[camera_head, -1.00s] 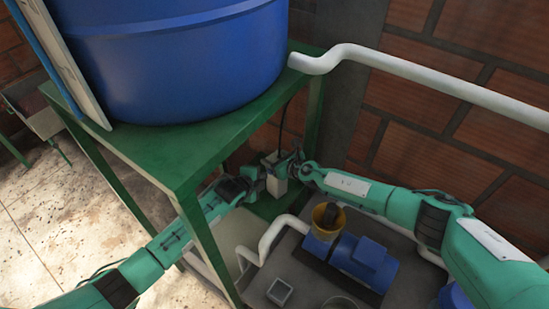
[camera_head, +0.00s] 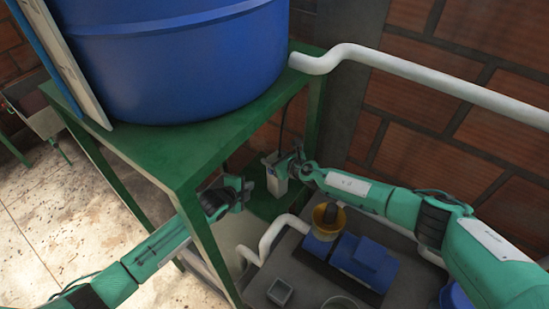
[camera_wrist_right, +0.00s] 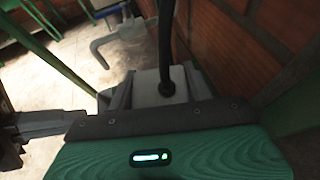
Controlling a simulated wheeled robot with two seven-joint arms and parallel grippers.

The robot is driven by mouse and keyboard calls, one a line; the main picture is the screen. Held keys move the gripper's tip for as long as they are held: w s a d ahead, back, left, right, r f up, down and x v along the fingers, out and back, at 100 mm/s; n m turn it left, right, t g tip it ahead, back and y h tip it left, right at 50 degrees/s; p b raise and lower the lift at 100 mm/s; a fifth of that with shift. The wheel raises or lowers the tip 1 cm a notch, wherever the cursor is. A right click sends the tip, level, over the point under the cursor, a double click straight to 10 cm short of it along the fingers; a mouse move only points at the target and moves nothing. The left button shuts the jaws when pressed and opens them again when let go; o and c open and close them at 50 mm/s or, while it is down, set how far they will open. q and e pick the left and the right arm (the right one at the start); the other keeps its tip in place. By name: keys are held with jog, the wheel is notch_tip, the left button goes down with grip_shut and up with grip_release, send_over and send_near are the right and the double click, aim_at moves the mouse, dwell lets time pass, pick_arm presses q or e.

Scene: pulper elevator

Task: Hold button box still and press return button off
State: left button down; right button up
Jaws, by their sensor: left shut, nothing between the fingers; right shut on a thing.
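The button box (camera_head: 276,180) is a small, pale grey, upright box hanging on a black cable under the green table. My right gripper (camera_head: 284,170) is shut on it from the right. In the right wrist view, the box's top (camera_wrist_right: 150,88) shows between the two fingers, with the cable rising from it. My left gripper (camera_head: 245,188) is shut and empty, just left of the box, with a small gap between them. The return button is too small to make out in the head view, and the box's front is hidden in the right wrist view.
A green table (camera_head: 180,150) bears a large blue tank (camera_head: 190,60); its front leg (camera_head: 208,245) stands close to my left arm. A white pipe (camera_head: 430,80) runs along the brick wall. A blue motor (camera_head: 363,262) and a yellow-rimmed cup (camera_head: 328,217) sit below my right arm.

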jog(key=o, duration=1.3)
jog(key=shift+c, duration=0.2)
jog(key=shift+r, duration=0.1)
